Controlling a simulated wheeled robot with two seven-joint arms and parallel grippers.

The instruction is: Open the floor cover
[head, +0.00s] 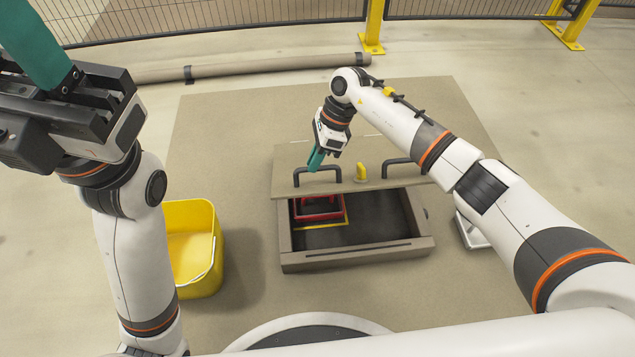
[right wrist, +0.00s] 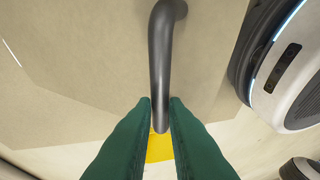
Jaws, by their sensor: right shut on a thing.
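The floor cover (head: 345,180) is a beige panel with two black handles, lying over the back part of a frame in the floor. The front of the opening (head: 375,220) shows dark inside. I cannot tell how far the cover is tilted or slid back. My right gripper (head: 316,165) is shut on the left handle (head: 318,172); in the right wrist view its green fingers (right wrist: 160,110) stand either side of the black handle bar (right wrist: 160,55). My left gripper (head: 35,40) is raised at the upper left, clear of the cover, with its fingertips cut off by the picture edge.
A red object (head: 320,208) sits inside the opening, beside a yellow line. A yellow piece (head: 361,172) stands on the cover between the handles. A yellow bucket (head: 195,250) stands left of the frame (head: 340,262). A pipe (head: 260,68) and a fence lie behind.

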